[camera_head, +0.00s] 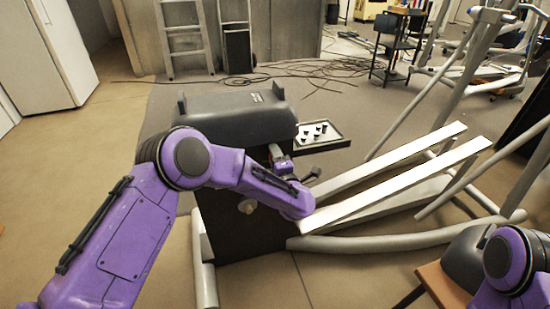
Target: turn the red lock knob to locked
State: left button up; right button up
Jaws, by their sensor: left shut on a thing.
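My left arm reaches in from the left, over the near side of the elliptical machine's dark housing (235,118). My left gripper (277,153) is small and partly hidden behind my own purple wrist, at the housing's right end. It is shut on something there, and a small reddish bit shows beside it. This fits the red lock knob, but the knob is mostly covered, and I cannot tell its turned position. Only a purple joint of my right arm shows at the lower right; my right gripper is out of view.
A tray (338,143) with several small dark parts sits just behind the gripper. Two pale rails (390,168) run off to the right. A wooden stool (440,285) stands at the lower right. Cables (300,72) lie on the floor behind. Open floor lies at the left.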

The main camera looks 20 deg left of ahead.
pick_arm(q)
jog(key=o, duration=1)
jog(key=shift+s+a, duration=0.1)
jog(key=shift+a, duration=0.05)
jog(key=shift+s+d, duration=0.25)
jog(key=shift+d, duration=0.1)
jog(key=p+v, duration=0.1)
jog(key=v, duration=0.8)
jog(key=shift+s+d, duration=0.15)
jog(key=shift+s, duration=0.2)
